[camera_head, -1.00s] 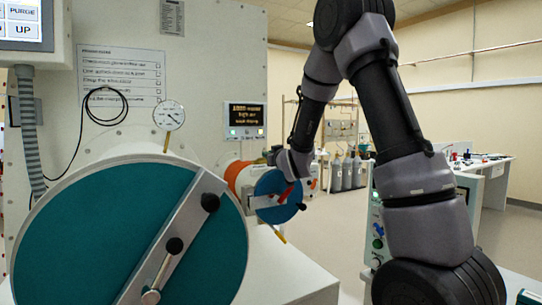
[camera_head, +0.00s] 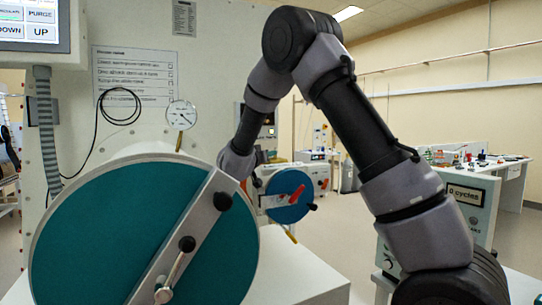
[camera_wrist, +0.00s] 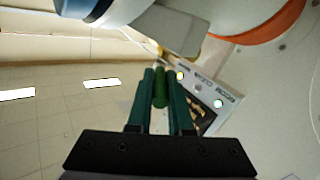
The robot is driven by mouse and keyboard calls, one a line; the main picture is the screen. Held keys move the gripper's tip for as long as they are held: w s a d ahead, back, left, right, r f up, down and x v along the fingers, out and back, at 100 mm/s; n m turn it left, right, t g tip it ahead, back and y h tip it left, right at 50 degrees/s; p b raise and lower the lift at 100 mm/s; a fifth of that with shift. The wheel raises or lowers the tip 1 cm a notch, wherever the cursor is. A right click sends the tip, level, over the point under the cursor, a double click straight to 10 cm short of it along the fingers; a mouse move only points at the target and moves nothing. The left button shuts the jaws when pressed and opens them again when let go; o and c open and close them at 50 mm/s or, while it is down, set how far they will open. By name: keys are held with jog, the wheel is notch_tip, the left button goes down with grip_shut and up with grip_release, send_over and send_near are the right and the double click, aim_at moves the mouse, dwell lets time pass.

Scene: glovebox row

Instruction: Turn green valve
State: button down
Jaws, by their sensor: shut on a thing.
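The green valve shows in the wrist view as a dark green bar-shaped handle (camera_wrist: 160,92) between my fingers. My gripper (camera_wrist: 160,74) is shut on it, with one teal finger on each side. The rest of the valve is hidden. In the head view my arm reaches down to the left, and its end goes out of sight behind the big teal round door (camera_head: 120,235). My gripper and the green valve cannot be seen there.
A smaller blue round door (camera_head: 285,188) with a red handle (camera_head: 297,194) stands just right of my wrist. A yellow lever (camera_head: 290,236) hangs below it. The wrist view shows a lit panel (camera_wrist: 205,95) and an orange ring (camera_wrist: 265,22) close by.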

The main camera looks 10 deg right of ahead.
jog(key=shift+w+a+r+h, duration=0.1)
jog(key=shift+a+h, duration=0.05)
jog(key=shift+h, duration=0.15)
jog(key=c, duration=0.8)
grip_release()
jog(key=shift+c, duration=0.2)
notch_tip(320, 180, up, 10)
jog(key=shift+f, duration=0.1)
